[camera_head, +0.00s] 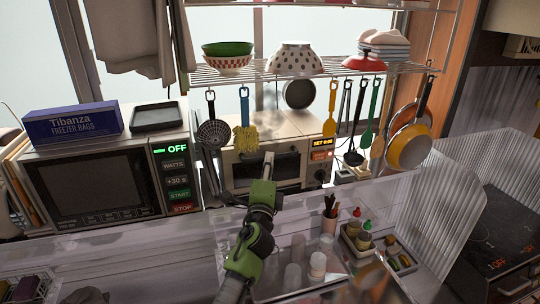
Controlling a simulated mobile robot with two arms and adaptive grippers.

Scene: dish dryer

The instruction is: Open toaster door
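The toaster (305,127) is a beige, box-shaped appliance under the hanging rack, at the centre of the head view. Its front has a dark glass door (287,166) that looks closed, and a small lit panel on the right. My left gripper (268,161), on a green and dark arm, is in front of the middle of the door and hides part of it. I cannot tell whether it touches the door, or whether its fingers are open or shut. My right gripper is not in view.
A microwave (95,187) stands left of the toaster, with a blue freezer-bag box (73,123) on top. Utensils, including a slotted skimmer (212,133), hang in front of the toaster. A clear partition (130,237) and cups (317,265) are nearer. A stovetop (495,240) is at right.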

